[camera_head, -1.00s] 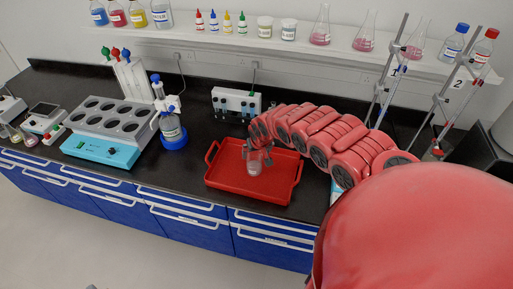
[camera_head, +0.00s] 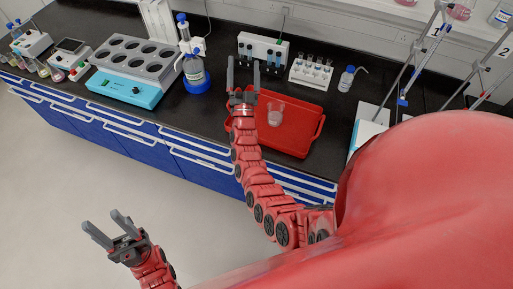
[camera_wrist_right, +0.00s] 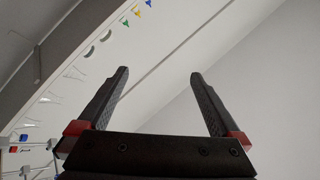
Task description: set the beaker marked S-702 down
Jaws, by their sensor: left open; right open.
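A small clear beaker (camera_head: 275,115) with pinkish contents stands upright on the red tray (camera_head: 301,148) in the head view. Its marking is too small to read. My right gripper (camera_head: 243,68) is open and empty, to the left of the beaker and apart from it, above the tray's left side. In the right wrist view its two fingers (camera_wrist_right: 160,74) are wide apart with nothing between them. My left gripper (camera_head: 102,221) is open and empty over the floor, away from the bench.
Behind the tray stand a white dispenser box (camera_head: 262,50), a tube rack (camera_head: 311,72) and a wash bottle (camera_head: 346,78). A blue-based bottle (camera_head: 194,72) and a heating block (camera_head: 130,86) stand to the left. Clamp stands (camera_head: 424,50) are at right.

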